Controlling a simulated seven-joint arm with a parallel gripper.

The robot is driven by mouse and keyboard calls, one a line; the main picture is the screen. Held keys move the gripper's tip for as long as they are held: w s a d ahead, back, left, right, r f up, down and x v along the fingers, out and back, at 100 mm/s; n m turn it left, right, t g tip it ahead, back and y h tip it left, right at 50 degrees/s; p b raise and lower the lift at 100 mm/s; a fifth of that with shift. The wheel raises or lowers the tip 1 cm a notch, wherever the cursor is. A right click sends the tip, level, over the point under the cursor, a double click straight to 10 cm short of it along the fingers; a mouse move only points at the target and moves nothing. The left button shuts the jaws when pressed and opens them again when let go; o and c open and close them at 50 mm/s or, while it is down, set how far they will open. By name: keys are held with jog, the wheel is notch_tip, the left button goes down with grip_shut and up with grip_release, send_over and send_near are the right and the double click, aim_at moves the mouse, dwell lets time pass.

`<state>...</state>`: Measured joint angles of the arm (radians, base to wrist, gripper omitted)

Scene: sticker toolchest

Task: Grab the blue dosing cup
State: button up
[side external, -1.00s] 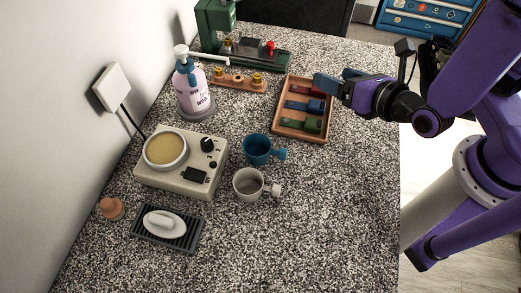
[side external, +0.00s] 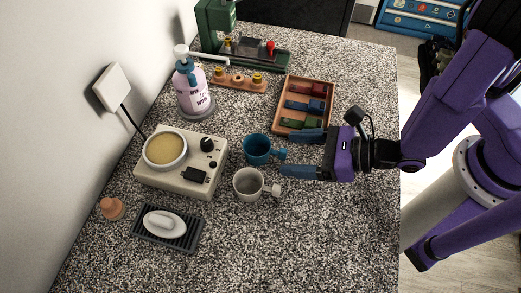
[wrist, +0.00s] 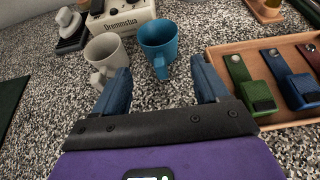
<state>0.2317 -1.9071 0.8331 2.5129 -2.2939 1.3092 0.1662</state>
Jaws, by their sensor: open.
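The blue dosing cup (side external: 257,148) stands upright on the speckled counter, its handle pointing right toward my gripper. In the wrist view the blue cup (wrist: 158,40) is ahead of the fingers, with its handle toward me between them. My gripper (side external: 284,154) is open and empty, with its two blue fingers apart just right of the cup's handle. The fingers also show in the wrist view (wrist: 161,78). A grey-white cup (side external: 248,184) stands just in front of the blue one, near the lower finger.
A wooden tray (side external: 277,113) with red, blue and green pieces lies close behind my gripper. A beige hot plate (side external: 150,181) with a dish stands left of the cups. A pump bottle (side external: 195,92) and soap tray (side external: 192,240) are farther off. The right front counter is clear.

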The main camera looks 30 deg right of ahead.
aim_at(276, 152)
jog(key=x, duration=0.5)
jog(key=shift+c, duration=0.4)
jog(key=c, duration=0.8)
jog(key=shift+c, duration=0.3)
